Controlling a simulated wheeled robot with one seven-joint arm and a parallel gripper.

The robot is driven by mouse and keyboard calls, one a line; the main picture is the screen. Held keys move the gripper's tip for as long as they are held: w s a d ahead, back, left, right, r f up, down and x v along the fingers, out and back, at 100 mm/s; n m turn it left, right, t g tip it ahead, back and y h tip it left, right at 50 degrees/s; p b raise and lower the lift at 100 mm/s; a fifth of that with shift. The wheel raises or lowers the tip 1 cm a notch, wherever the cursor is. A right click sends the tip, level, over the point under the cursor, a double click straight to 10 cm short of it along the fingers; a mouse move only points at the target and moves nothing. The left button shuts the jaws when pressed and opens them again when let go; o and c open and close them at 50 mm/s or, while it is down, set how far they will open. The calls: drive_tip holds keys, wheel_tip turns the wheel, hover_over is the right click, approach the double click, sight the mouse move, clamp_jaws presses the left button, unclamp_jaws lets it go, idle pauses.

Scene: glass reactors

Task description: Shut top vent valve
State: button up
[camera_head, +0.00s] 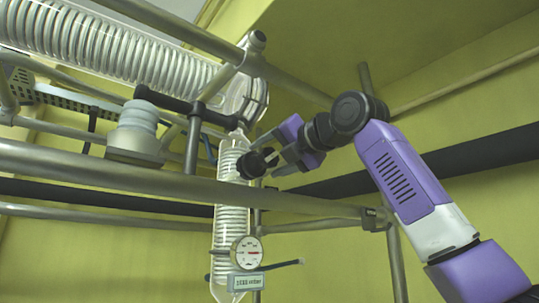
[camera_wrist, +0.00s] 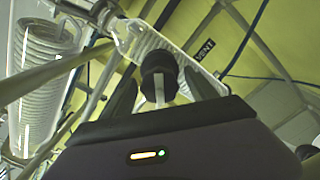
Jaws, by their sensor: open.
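The vent valve (camera_head: 250,166) is a black knob on the side of an upright glass column in the head view. In the wrist view the black valve body (camera_wrist: 157,66) has a pale, bar-like handle (camera_wrist: 159,92) that points toward my gripper. A dark "VENT" label (camera_wrist: 205,50) is beside it. My gripper (camera_head: 270,153) is at the valve, coming from the right. In the wrist view its two dark fingers (camera_wrist: 160,82) are apart, one on each side of the valve and handle. I cannot tell whether either finger touches the handle.
The glass column (camera_head: 231,215) carries a round gauge (camera_head: 247,252) below the valve. A large coiled glass condenser (camera_head: 120,50) runs overhead. A thick metal rail (camera_head: 120,178) crosses in front, and a black clamp bar (camera_head: 180,103) is above left. The right side is more open.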

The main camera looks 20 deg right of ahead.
drive_tip(key=c, duration=1.4)
drive_tip(key=shift+m, duration=0.3)
